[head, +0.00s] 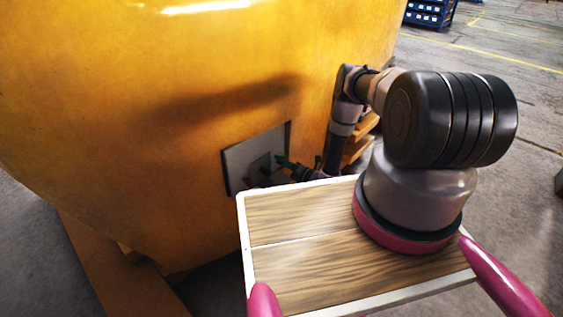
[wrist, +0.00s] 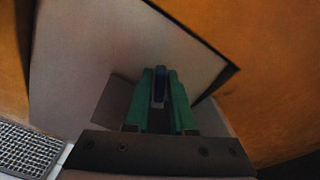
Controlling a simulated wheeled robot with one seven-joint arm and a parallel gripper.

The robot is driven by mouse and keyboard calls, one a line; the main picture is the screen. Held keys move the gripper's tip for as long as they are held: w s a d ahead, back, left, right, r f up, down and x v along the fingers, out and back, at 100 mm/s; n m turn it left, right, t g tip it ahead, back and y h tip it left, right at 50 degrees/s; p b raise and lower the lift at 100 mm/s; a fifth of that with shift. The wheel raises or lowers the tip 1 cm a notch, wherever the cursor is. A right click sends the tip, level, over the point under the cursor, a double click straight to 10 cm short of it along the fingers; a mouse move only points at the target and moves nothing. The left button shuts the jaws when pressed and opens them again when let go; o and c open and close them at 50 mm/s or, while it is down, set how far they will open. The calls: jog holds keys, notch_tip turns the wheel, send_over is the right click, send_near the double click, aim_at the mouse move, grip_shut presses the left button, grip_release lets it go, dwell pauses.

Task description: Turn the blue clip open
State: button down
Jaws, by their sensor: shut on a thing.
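The blue clip (wrist: 159,84) is a small upright blue piece in the middle of the wrist view, in front of a flat grey plate (wrist: 100,50). My gripper (wrist: 160,78) has green fingers, one on each side of the clip, and is shut on it. The lower part of the clip is hidden between the fingers. In the head view my gripper (head: 281,160) reaches the grey plate (head: 238,162) low on the yellow casting. The clip cannot be made out there.
The big rounded yellow casting (head: 130,80) fills the left of the head view. A blue rack with bins (head: 430,12) stands far back on the grey floor (head: 480,60), which is open at the right.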

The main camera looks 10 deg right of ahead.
jog(key=n, duration=0.6)
jog(key=shift+d, duration=0.1)
jog(key=n, duration=0.6)
jog(key=shift+f+n, duration=0.1)
jog(key=shift+n, duration=0.2)
dwell(0.3)
jog(key=c, duration=0.9)
grip_release()
jog(key=v, duration=1.1)
